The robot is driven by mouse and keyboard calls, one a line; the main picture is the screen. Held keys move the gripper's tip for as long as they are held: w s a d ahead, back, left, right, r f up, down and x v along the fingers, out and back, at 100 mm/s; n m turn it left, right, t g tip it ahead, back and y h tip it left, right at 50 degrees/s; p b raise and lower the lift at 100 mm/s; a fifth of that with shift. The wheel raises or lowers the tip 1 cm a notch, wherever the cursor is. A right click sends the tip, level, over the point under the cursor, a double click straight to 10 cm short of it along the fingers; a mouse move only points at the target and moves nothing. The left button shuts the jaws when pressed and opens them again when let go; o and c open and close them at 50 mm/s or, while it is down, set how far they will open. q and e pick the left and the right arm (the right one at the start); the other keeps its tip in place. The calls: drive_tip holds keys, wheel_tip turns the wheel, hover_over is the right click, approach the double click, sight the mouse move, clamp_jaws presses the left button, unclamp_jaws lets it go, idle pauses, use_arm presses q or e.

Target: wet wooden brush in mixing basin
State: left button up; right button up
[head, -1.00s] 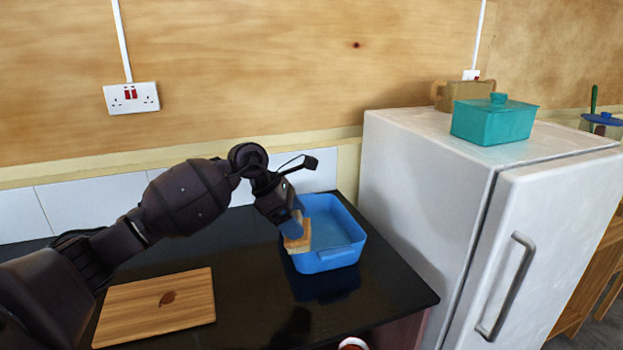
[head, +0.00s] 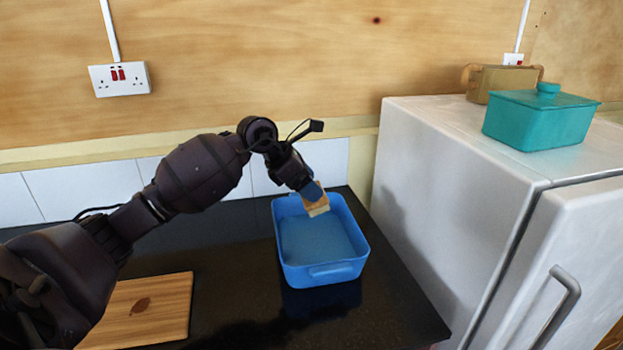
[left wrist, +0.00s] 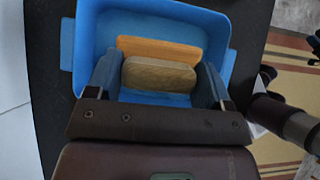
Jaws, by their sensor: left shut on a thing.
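The blue mixing basin (head: 325,270) stands on the black counter and has a lighter blue inside. My left gripper (head: 314,195) is above the back part of the basin, pointing down. It is shut on the wooden brush (head: 317,208), a small tan block. In the left wrist view the brush (left wrist: 160,76) sits between the two blue-grey fingers of the gripper (left wrist: 160,82), with the basin (left wrist: 90,20) beyond it. I cannot tell whether the brush touches the basin's floor or water. My right gripper is not in view.
A wooden cutting board (head: 150,310) lies on the counter (head: 230,290) at the left. A white fridge (head: 450,180) stands close right of the basin, with a teal lidded box (head: 540,120) on top. A socket (head: 119,79) is on the plywood wall.

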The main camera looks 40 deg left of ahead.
sight(309, 204)
use_arm(q)
drive_tip(key=shift+f, duration=0.6)
drive_tip(key=shift+f+b, duration=0.45)
drive_tip(key=shift+f, duration=0.25)
drive_tip(key=shift+w+f+b, duration=0.1)
drive_tip(key=shift+f+b, duration=0.7)
drive_tip(key=shift+f, duration=0.85)
wheel_tip(309, 204, down, 4)
drive_tip(key=shift+b, duration=0.95)
drive_tip(key=shift+f+b, duration=0.35)
drive_tip(key=shift+f, duration=0.75)
